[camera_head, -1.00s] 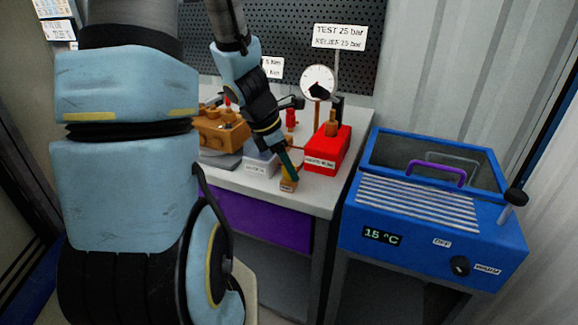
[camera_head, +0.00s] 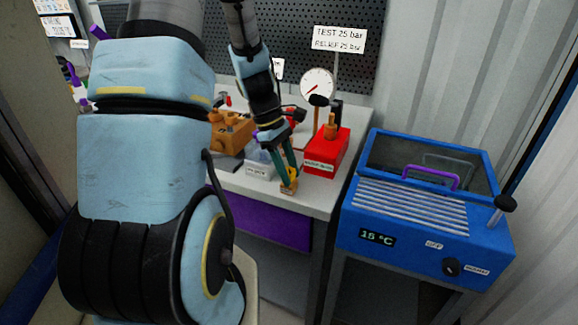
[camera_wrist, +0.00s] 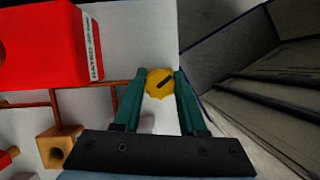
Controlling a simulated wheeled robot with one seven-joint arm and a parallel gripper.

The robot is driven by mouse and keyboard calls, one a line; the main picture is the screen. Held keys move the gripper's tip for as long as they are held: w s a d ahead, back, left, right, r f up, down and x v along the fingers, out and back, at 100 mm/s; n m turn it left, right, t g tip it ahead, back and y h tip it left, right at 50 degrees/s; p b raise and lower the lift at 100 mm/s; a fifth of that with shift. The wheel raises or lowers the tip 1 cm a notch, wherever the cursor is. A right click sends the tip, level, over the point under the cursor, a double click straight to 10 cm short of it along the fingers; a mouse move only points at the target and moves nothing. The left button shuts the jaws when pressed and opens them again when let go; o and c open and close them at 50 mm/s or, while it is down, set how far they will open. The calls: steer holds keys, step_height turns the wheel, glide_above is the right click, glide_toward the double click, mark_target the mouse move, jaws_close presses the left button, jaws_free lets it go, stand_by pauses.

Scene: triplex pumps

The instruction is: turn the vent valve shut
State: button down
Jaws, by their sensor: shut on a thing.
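The vent valve has a round yellow knob (camera_wrist: 159,84) with a dark slanted bar on its face. In the head view the knob (camera_head: 293,173) shows small, above a brass block (camera_head: 288,188) at the bench's front edge. My gripper (camera_wrist: 159,80) has its two green fingers on either side of the knob, shut on its rim. In the head view my gripper (camera_head: 290,176) reaches down to the knob from above. The exact finger contact is partly hidden there.
A red box (camera_head: 326,152) stands just behind and right of the valve, with a gauge (camera_head: 317,85) above it. Copper pipes (camera_wrist: 60,97) run beside the valve. An orange pump block (camera_head: 232,132) is to the left. A blue bath (camera_head: 425,205) stands right of the bench.

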steer(key=m+g+y+p, duration=0.1)
steer(key=m, duration=0.2)
steer(key=shift+m, duration=0.3)
steer(key=shift+m+g+y+p, duration=0.3)
steer(key=shift+m+y+p, duration=0.25)
steer(key=shift+m, duration=1.25)
steer(key=shift+c, duration=2.3)
jaws_free()
steer(key=b+v, duration=0.2)
steer(key=v, duration=0.8)
steer(key=shift+r+b, duration=0.3)
steer(key=shift+r, duration=0.1)
